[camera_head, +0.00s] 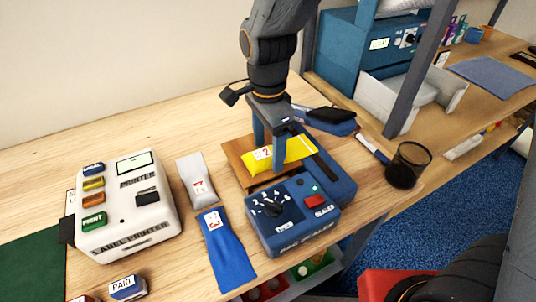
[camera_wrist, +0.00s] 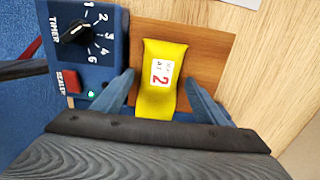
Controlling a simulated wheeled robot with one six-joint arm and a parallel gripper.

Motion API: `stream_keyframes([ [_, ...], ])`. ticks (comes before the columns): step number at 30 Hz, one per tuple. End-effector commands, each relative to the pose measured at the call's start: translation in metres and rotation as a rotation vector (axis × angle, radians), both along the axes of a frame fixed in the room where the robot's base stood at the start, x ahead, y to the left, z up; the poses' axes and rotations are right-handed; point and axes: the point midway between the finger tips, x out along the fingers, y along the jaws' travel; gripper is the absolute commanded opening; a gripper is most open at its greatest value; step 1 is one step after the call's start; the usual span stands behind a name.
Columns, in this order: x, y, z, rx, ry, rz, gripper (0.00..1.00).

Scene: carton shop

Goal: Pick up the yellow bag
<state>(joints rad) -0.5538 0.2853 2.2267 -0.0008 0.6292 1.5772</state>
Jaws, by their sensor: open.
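The yellow bag (camera_head: 290,153) carries a white label with a red 2 and lies on a brown wooden board (camera_head: 234,147) beside the blue bag sealer (camera_head: 318,226). The yellow bag also shows in the wrist view (camera_wrist: 158,92). My gripper (camera_head: 277,152) points down over the bag. In the wrist view my gripper's fingers (camera_wrist: 158,88) stand apart, one on each side of the bag, with gaps between them and it. Part of the bag's near end is hidden by my gripper's body in the wrist view.
A white label printer (camera_head: 128,215) stands left. A grey bag (camera_head: 196,182) and a blue bag (camera_head: 228,250) lie between printer and sealer. A black mesh cup (camera_head: 407,165) stands right, near a marker (camera_head: 372,149). A grey post (camera_head: 424,70) rises behind.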

Motion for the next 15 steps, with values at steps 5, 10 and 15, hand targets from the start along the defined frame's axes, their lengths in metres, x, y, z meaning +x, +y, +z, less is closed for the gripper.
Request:
stream_keyframes([
  [5, 0.0000, 0.0000, 0.0002, 0.000, 0.000, 0.000, 0.40],
  [10, 0.0001, 0.0001, 0.0004, 0.000, 0.000, 0.000, 0.16],
  [15, 0.0001, 0.0000, 0.0006, 0.000, 0.000, 0.000, 0.16],
])
